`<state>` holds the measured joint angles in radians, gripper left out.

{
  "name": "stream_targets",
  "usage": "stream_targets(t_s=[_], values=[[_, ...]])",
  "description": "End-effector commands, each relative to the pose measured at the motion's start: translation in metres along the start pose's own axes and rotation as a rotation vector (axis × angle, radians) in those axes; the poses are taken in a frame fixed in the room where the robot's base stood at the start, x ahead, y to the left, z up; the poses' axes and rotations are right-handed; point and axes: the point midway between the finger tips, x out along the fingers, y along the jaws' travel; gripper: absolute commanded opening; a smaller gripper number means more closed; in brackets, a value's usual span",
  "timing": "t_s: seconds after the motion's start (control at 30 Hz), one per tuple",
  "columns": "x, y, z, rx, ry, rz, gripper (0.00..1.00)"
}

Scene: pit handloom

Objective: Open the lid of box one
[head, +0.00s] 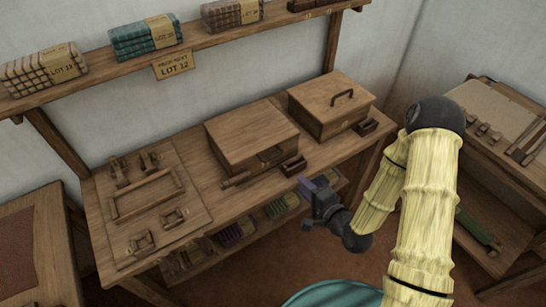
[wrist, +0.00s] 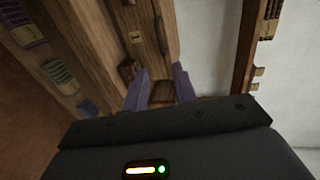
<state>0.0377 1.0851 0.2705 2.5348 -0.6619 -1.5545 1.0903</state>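Two closed wooden boxes stand on the workbench. The middle box (head: 248,140) has a flat lid and a small front block (head: 293,166). My gripper (head: 305,186) hangs in front of the bench edge, right of the middle box's front and apart from both boxes. In the wrist view, its purple fingers (wrist: 160,90) are spread with nothing held between them.
The workbench (head: 228,198) carries a board with wooden fittings (head: 147,195) at left. Cloth bundles lie on its lower shelf (head: 240,240) and on the wall shelf (head: 195,42). A second table (head: 500,170) stands at right. Floor is open before the bench.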

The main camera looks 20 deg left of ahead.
Motion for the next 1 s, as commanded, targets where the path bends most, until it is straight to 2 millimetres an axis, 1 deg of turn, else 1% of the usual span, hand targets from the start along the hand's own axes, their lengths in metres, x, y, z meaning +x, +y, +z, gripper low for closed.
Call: stream_targets(t_s=[0.27, 0.37, 0.47, 0.57, 1.0], values=[[0.001, 0.0, -0.001, -0.004, 0.001, 0.001, 0.28], [0.005, -0.001, -0.001, -0.005, 0.001, 0.001, 0.28], [0.015, -0.001, 0.0, -0.006, -0.001, 0.002, 0.28], [0.029, -0.002, 0.0, -0.007, -0.001, 0.001, 0.28], [0.105, -0.001, 0.0, -0.007, 0.0, 0.002, 0.28]])
